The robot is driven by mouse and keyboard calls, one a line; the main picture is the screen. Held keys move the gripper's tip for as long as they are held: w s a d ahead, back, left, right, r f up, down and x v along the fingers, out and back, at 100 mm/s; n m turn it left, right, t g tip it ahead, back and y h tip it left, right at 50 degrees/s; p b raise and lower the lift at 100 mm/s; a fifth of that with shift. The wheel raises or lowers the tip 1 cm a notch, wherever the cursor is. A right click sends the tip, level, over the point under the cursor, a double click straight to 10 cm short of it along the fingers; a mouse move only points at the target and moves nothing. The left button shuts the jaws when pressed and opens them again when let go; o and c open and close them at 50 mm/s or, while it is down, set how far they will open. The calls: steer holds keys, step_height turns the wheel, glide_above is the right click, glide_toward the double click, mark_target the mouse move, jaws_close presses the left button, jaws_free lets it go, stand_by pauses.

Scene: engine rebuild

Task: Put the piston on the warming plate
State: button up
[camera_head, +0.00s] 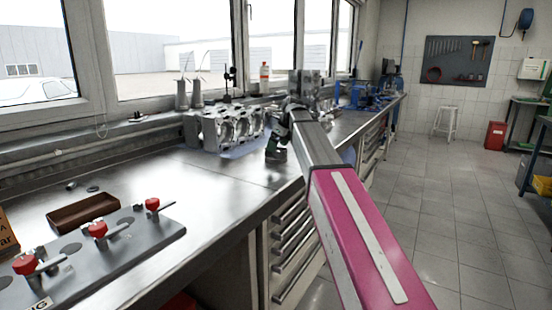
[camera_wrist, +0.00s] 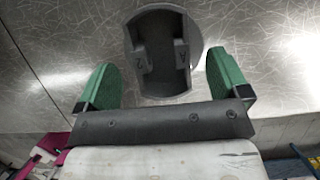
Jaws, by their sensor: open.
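The piston (camera_wrist: 160,45) is a dark grey round part in the wrist view. Its hollow side with two inner bosses faces my camera, above the scratched metal bench top. My gripper (camera_wrist: 163,82) is open, with one green finger on each side of the piston and a visible gap at both sides. In the head view my gripper (camera_head: 277,150) is low over the bench, beside the engine block; the piston cannot be made out there. A grey plate (camera_head: 140,240) with red-knobbed clamps lies at the lower left; its cut-off label ends in "NG". I cannot tell whether it is the warming plate.
The engine block (camera_head: 228,127) stands by the window, left of my gripper. A brown tray (camera_head: 83,212) lies behind the clamped plate. The bench top (camera_head: 190,178) between plate and gripper is mostly clear. Drawers (camera_head: 292,240) line the bench front.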

mark_target(273, 156)
steer(key=x, duration=0.3)
steer(key=shift+f, duration=0.1)
steer(key=c, duration=1.4)
